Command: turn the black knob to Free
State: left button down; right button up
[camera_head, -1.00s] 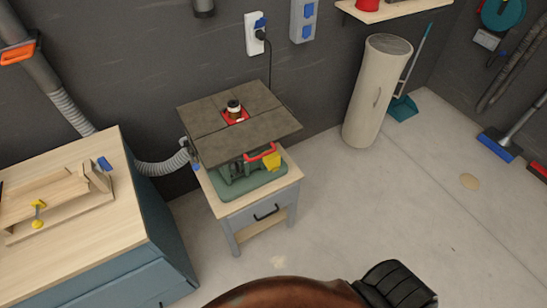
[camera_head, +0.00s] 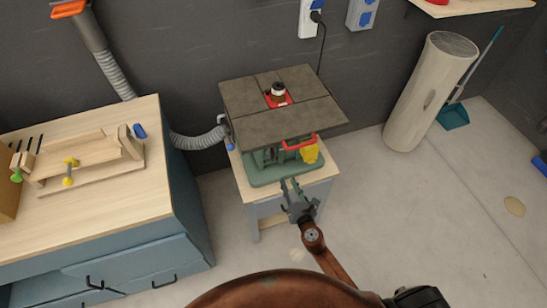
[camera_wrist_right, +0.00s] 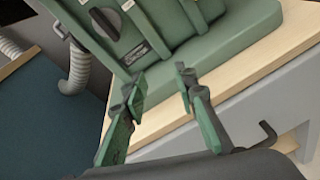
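In the head view the green base (camera_head: 268,165) stands under the grey machine top, and the knob is not discernible there. My right gripper (camera_head: 290,186) is in front of the base; in the wrist view its two green-padded fingers (camera_wrist_right: 160,82) are apart with nothing between them, short of the knob. My left gripper is not in view.
The machine's dark top (camera_head: 250,110) overhangs its base on a small wooden-topped cabinet (camera_head: 318,175). A grey hose (camera_head: 195,138) joins its left side. A blue workbench (camera_head: 95,215) stands left. A beige cylinder (camera_head: 425,95) stands right. Floor in front is open.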

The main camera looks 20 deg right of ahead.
aim_at(273, 154)
jog(key=w+a+r+n+t, duration=0.2)
jog(key=a+r+n, duration=0.15)
jog(key=r, duration=0.55)
jog(key=shift+n+y, duration=0.4)
jog(key=shift+n, duration=0.15)
jog(key=w+b, duration=0.1)
jog(key=w, duration=0.5)
jog(key=shift+w+f, duration=0.1)
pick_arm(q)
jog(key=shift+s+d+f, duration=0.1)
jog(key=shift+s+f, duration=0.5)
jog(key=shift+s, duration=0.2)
pick_arm(e)
jog(key=shift+w, duration=0.5)
grip_shut()
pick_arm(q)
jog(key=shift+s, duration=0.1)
